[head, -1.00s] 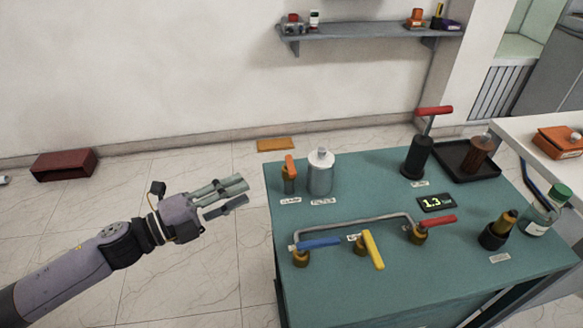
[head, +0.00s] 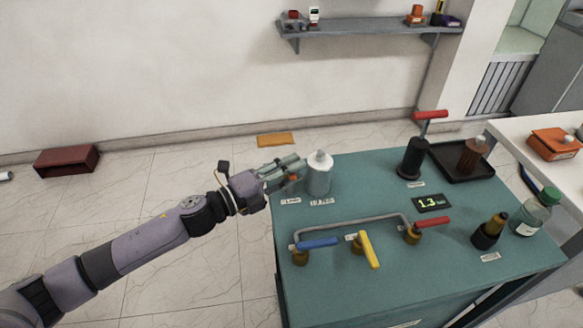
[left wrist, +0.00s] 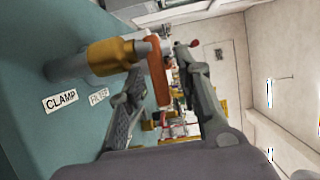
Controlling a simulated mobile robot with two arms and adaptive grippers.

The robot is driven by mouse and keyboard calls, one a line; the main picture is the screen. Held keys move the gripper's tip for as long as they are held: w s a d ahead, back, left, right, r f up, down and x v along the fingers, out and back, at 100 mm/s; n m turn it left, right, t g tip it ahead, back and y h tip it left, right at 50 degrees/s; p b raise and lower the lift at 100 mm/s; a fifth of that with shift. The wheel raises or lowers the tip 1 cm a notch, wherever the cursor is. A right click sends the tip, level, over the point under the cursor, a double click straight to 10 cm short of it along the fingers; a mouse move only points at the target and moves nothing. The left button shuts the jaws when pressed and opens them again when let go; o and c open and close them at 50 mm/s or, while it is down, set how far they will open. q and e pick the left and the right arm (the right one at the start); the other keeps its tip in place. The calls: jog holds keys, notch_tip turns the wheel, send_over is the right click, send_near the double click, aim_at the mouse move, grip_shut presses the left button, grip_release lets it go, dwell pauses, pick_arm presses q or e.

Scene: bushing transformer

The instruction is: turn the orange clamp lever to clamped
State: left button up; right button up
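The orange clamp lever (left wrist: 159,78) shows in the left wrist view on a brass-and-grey post (left wrist: 108,57) beside the CLAMP label (left wrist: 60,101). My left gripper (left wrist: 172,85) is open, with one finger on each side of the lever; I cannot tell whether either finger touches it. In the head view my left gripper (head: 290,172) is at the back left corner of the teal table (head: 340,285) and hides most of the lever and post, with only a bit of orange (head: 293,178) showing. My right gripper is not in view.
A white-grey canister (head: 319,178) stands just right of my left gripper. Blue (head: 318,243), yellow (head: 370,250) and red (head: 433,222) valve handles sit on a pipe nearer the front. A black pump with a red handle (head: 430,115) stands at the back right.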

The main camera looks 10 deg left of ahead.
pick_arm(q)
jog(key=shift+w+d, duration=0.1)
jog(key=shift+c, duration=0.2)
grip_shut()
dwell(0.4)
